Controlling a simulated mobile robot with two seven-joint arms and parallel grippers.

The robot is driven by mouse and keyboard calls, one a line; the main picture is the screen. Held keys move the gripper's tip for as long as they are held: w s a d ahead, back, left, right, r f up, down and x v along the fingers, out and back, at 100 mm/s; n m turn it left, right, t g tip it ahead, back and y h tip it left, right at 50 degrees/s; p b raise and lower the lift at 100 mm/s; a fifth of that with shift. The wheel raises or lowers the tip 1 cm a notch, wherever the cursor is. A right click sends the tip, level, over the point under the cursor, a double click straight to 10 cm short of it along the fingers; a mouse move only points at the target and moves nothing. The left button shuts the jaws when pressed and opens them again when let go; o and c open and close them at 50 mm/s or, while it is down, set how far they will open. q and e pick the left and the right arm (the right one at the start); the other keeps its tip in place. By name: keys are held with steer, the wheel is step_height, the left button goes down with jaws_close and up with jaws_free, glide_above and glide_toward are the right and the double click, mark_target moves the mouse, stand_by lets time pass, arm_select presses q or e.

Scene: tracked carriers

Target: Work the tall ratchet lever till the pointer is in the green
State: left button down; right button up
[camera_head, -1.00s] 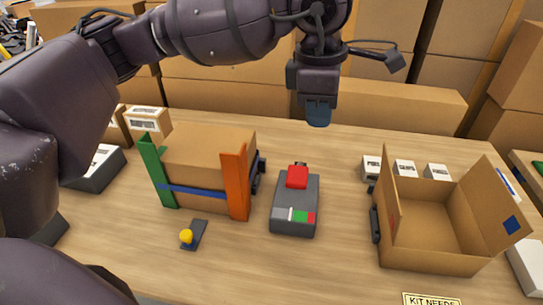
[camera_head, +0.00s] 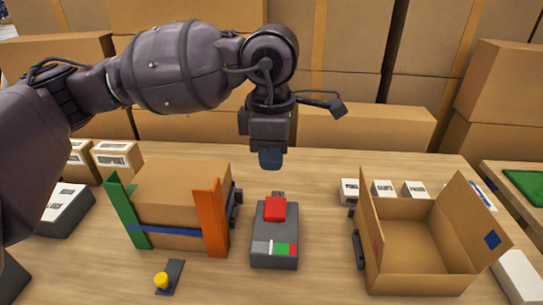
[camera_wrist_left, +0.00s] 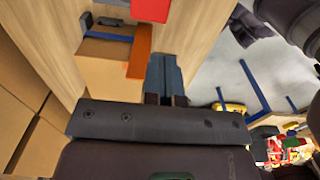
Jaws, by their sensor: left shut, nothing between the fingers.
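A dark grey box-shaped device (camera_head: 275,232) stands on the table, with a red block-like handle (camera_head: 275,208) at its upper end. I take the handle for the top of the lever; its stem is mostly hidden. On the front end is a band of grey, green (camera_head: 282,249) and red. A thin white mark, which looks like the pointer, sits at the left edge of the green. My left gripper (camera_head: 270,160) is shut and empty, above and behind the red handle, apart from it. The handle also shows at the top of the left wrist view (camera_wrist_left: 152,9). My right gripper is not in view.
Left of the device stands a cardboard box (camera_head: 180,190) between green and orange uprights with a blue strap. A small yellow-knobbed piece (camera_head: 162,280) lies in front. An open carton (camera_head: 425,276) stands right, small white boxes behind it. Table around the device is clear.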

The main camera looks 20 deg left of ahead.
mark_target(271, 212)
arm_select(q)
step_height(271, 212, down, 10)
steer(key=shift+r+b, duration=0.1)
steer(key=shift+b, duration=0.45)
steer(key=shift+f, duration=0.65)
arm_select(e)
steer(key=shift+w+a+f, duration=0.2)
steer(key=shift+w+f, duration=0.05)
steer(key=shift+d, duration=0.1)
